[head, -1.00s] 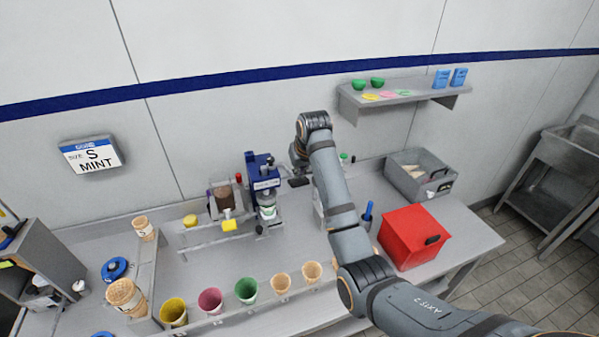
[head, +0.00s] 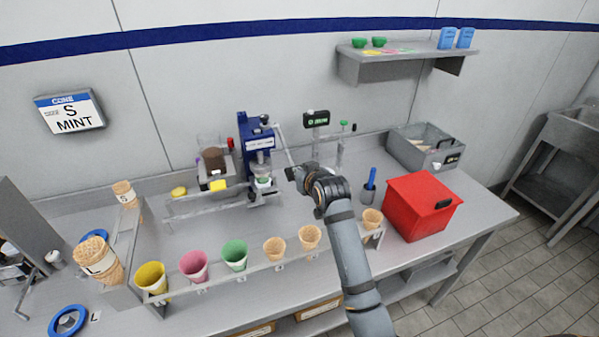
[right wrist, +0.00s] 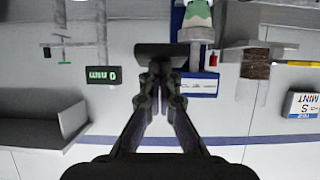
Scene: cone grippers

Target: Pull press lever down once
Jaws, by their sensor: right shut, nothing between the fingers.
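The press (head: 257,150) is a blue upright machine on the counter. Its lever (head: 285,145) is a thin grey bar on its right side, slanting down toward my right gripper. My right gripper (head: 292,173) is shut and empty, just right of the press at the lower end of the bar. The right wrist view looks upside down and shows the blue press body (right wrist: 198,86) close beside the closed fingertips (right wrist: 157,72). A dark grey plate (right wrist: 160,50) lies right at the fingertips; I cannot tell whether they touch it. My left gripper is not in view.
A green-and-white cup (head: 263,184) sits under the press. A rack (head: 215,283) of coloured cups and cones runs along the front. A red box (head: 420,207) and grey bin (head: 425,150) stand right. A small display (head: 316,118) stands behind the gripper.

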